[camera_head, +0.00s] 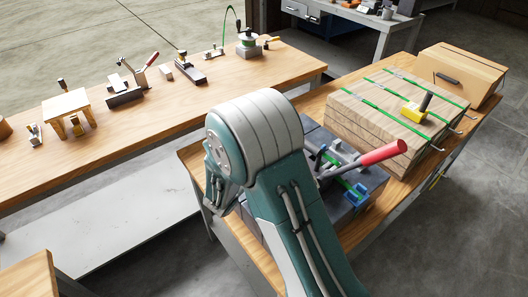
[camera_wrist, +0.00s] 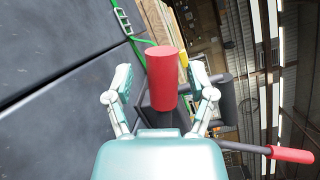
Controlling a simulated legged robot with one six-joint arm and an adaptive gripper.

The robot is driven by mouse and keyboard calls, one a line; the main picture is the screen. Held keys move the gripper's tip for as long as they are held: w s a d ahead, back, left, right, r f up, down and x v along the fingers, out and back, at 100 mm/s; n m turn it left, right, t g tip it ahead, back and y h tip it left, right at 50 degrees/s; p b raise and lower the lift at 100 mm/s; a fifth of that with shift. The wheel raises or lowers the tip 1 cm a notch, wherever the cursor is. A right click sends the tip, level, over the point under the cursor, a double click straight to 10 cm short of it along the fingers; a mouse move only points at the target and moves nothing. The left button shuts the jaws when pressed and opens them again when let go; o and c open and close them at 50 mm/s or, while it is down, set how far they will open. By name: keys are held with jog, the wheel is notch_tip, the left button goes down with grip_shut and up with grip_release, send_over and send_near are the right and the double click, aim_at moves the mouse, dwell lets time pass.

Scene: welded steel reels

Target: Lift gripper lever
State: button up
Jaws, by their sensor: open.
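In the wrist view, my gripper (camera_wrist: 162,76) is open, with one teal finger on each side of a short red handle (camera_wrist: 163,82). The handle stands between the fingers, and I cannot tell whether either finger touches it. A second, longer lever with a red grip (camera_wrist: 290,154) sticks out at the lower right. In the head view, a long red-gripped lever (camera_head: 380,155) rises from a dark strapping tool (camera_head: 335,160) on dark grey blocks. I cannot tell which red handle is the gripper lever. My arm hides my gripper in the head view.
Wooden boards (camera_head: 365,120) bound with green straps lie right of the tool, with a yellow-and-black tool (camera_head: 418,108) on top. A cardboard box (camera_head: 462,75) stands behind. A long wooden bench (camera_head: 150,110) at left carries several small tools. A green strap (camera_wrist: 128,28) crosses the dark surface.

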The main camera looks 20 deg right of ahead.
jog(key=shift+w+d, duration=0.1)
jog(key=shift+d, duration=0.05)
grip_shut()
